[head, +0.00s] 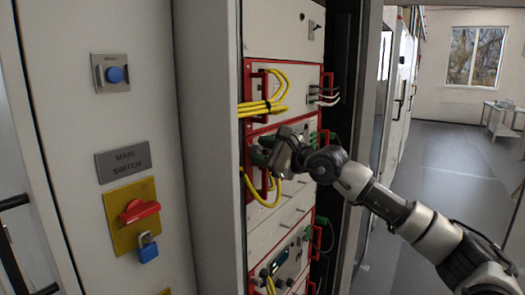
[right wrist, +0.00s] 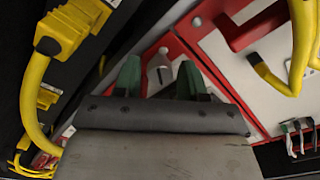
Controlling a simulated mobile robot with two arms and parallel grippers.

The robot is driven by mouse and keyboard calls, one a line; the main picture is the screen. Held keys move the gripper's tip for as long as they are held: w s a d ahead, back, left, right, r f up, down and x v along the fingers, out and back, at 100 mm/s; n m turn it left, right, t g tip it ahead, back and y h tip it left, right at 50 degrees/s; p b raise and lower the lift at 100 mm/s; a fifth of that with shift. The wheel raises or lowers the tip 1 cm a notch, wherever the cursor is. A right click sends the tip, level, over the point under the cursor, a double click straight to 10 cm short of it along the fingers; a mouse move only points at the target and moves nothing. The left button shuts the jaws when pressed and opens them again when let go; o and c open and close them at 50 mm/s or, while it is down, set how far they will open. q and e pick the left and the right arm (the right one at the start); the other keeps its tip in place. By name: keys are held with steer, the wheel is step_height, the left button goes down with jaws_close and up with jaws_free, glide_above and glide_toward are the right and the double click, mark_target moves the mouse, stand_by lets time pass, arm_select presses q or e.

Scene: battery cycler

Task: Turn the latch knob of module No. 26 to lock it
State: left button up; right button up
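My right gripper (head: 264,150) reaches from the right to the left edge of a red-framed module (head: 296,205) in the rack. In the right wrist view its two green fingertips (right wrist: 160,80) are apart. A small grey latch knob (right wrist: 159,66) on the white and red front shows between them, and I cannot tell whether they touch it. The knob is hidden behind the gripper in the head view. No module number is legible. My left gripper is not in view.
Yellow cables (head: 268,105) hang over the left side of the module above, and yellow plugs (right wrist: 62,35) are close left of the gripper in the wrist view. Red handles (head: 330,84) stick out. A switch panel (head: 130,215) with a blue padlock is at left. Open floor (head: 440,165) lies right.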

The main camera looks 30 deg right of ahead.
steer(key=c, duration=0.7)
steer(key=shift+f+m+b, duration=0.15)
steer(key=shift+m+b, duration=0.65)
steer(key=shift+m, duration=0.1)
steer(key=m+b, duration=0.1)
steer(key=m, duration=0.1)
steer(key=shift+m, duration=0.3)
steer(key=m+b, duration=0.1)
steer(key=m, duration=0.2)
steer(key=shift+b, duration=0.3)
steer(key=shift+m+b, duration=0.35)
steer(key=shift+m, duration=1.35)
